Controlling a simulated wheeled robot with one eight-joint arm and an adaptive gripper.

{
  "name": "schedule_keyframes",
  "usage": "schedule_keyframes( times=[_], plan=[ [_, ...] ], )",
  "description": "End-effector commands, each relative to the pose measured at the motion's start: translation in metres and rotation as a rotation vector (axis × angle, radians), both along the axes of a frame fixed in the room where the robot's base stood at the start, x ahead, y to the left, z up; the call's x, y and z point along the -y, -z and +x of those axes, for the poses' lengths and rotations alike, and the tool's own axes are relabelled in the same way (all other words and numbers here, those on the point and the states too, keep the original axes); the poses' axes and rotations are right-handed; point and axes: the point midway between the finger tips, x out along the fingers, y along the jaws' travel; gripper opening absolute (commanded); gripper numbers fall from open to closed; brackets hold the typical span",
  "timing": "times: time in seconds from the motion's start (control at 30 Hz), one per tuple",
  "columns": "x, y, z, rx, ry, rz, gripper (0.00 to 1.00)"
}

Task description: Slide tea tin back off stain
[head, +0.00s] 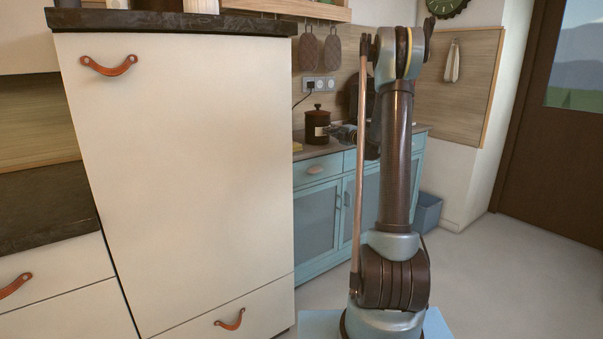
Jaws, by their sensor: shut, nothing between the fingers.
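A dark brown lidded tin (317,128) with a pale label stands upright on the blue cabinet's countertop (390,135), towards its left end. My gripper (333,130) is at the tin's right side, low near the countertop. It is shut and holds nothing. It is small in this view, so I cannot tell whether the fingers touch the tin. No stain can be made out on the countertop. My arm hides part of the counter to the right of the tin.
A small yellowish item (297,147) lies at the counter's left front. A socket strip (319,84) with a plugged-in black cord is on the wall behind. A tall cream cabinet (180,180) stands at left. A blue bin (427,211) is on the floor. Floor at right is clear.

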Motion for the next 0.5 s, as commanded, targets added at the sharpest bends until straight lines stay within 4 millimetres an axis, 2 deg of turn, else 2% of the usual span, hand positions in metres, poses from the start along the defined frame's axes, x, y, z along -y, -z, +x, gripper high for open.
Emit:
schedule_keyframes(
  times=[0.5],
  plan=[
    [-0.013,0.000,0.017,0.000,0.000,0.000,0.00]
  ],
)
